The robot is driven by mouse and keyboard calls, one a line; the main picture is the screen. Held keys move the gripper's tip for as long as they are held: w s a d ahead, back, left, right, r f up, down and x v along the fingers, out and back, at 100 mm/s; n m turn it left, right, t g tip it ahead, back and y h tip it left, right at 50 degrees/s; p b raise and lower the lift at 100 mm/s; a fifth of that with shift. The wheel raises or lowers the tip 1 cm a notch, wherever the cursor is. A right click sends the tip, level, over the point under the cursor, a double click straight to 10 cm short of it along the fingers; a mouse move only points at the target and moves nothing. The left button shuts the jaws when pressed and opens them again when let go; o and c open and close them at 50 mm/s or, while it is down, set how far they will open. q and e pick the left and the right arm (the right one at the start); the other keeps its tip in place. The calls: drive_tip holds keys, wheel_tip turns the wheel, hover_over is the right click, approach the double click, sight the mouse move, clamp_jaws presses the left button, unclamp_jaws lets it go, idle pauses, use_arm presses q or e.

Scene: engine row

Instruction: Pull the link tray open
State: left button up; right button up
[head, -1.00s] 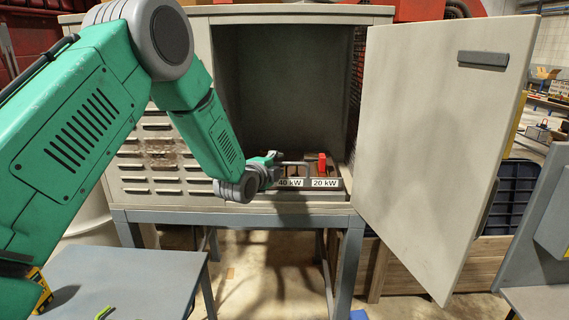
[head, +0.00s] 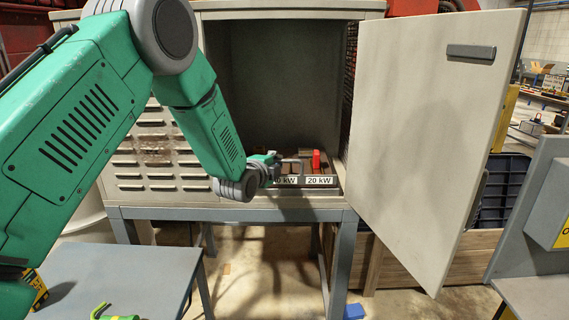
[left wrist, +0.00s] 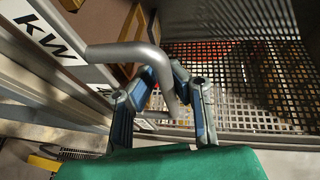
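The link tray (head: 319,181) sits low in the open cabinet, with kW labels on its front and a red block (head: 316,159) standing at it. Its front looks about level with the cabinet's lower edge. A grey bar handle (left wrist: 125,51) projects from the labelled front in the left wrist view. My left gripper (head: 275,161) is at this handle, hiding part of the left label. In the left wrist view its fingers (left wrist: 166,76) close in on both sides of the bar, near its bend. The exact contact is partly hidden. My right gripper is not in view.
The cabinet door (head: 425,130) stands wide open on the right. The cabinet rests on a blue-grey stand (head: 230,213). A grey table (head: 120,275) is at the lower left, with a lime-green thing (head: 115,316) at the bottom edge. Open floor shows below the cabinet.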

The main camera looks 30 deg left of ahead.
use_arm(q)
drive_tip(key=shift+o, duration=1)
drive_tip(key=shift+s+d+r, duration=0.2)
drive_tip(key=shift+s+r, duration=0.1)
drive_tip(key=shift+s, duration=0.1)
drive_tip(key=shift+s+d+r, duration=0.1)
drive_tip(key=shift+d, duration=0.1)
drive_tip(key=shift+w+d+f, duration=0.2)
drive_tip(key=shift+w+d, duration=0.1)
drive_tip(key=shift+d, duration=0.05)
drive_tip(key=v, duration=1.2)
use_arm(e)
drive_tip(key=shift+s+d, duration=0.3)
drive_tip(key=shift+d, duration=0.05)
use_arm(q)
drive_tip(key=shift+s+a, duration=0.1)
drive_tip(key=shift+a, duration=0.05)
